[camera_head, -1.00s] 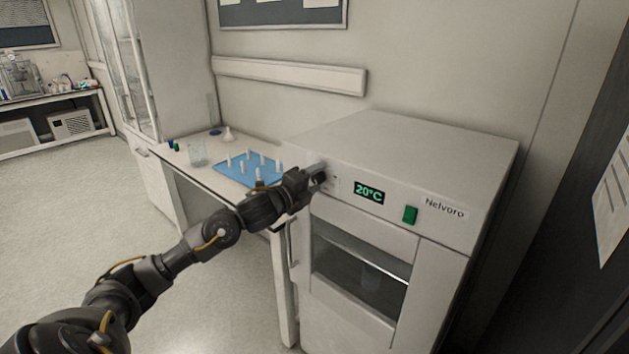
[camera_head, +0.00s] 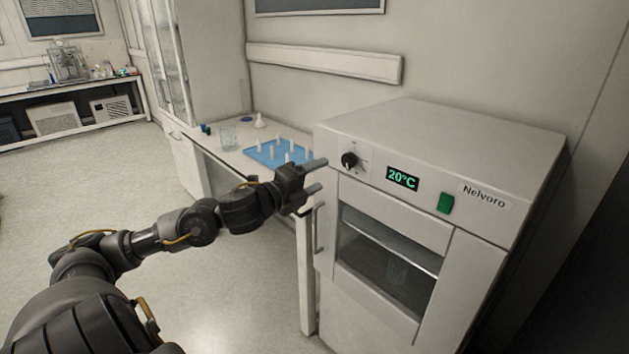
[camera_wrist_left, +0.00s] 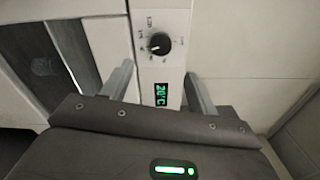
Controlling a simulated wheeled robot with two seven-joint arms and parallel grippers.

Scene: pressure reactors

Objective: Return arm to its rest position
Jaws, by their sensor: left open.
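My left gripper (camera_head: 318,176) is open and empty in the head view, with its fingers pointing right, just in front of the left part of a white oven-like cabinet labelled Nelvoro (camera_head: 440,140). The black knob (camera_head: 349,160) is right of the upper fingertip, apart from it. In the left wrist view the knob (camera_wrist_left: 159,43) lies beyond the gap between the two fingers (camera_wrist_left: 157,82), and nothing is between them. The green display (camera_head: 403,178) reads 20°C. My left arm reaches in from the lower left. My right gripper does not show.
The floor at left is clear.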

